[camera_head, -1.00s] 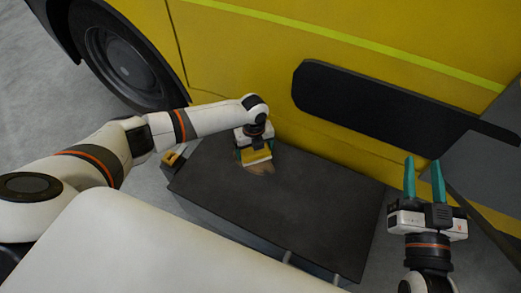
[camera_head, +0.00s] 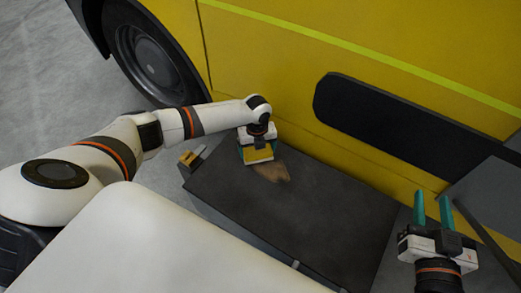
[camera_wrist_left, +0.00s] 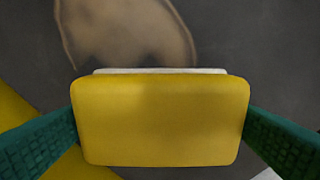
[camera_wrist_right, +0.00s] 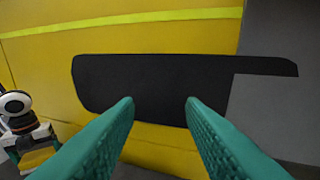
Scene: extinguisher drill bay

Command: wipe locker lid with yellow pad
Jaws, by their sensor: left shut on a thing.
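The dark grey locker lid (camera_head: 330,215) lies flat beside the yellow vehicle. A brown smudge (camera_head: 271,168) is on it near its far left part; the smudge also shows in the left wrist view (camera_wrist_left: 125,35). My left gripper (camera_head: 258,150) is shut on the yellow pad (camera_wrist_left: 160,120), with a green finger at each side of it. The pad is at the left edge of the smudge, low over the lid; I cannot tell whether it touches. My right gripper (camera_head: 433,210) is open and empty, off the lid's right end; its fingers show apart in the right wrist view (camera_wrist_right: 160,105).
The yellow vehicle side (camera_head: 290,75) with a black panel (camera_head: 400,115) rises just behind the lid. A wheel (camera_head: 155,55) stands at the back left. A small yellow and grey item (camera_head: 188,158) is by the lid's left corner. The lid's middle and right are clear.

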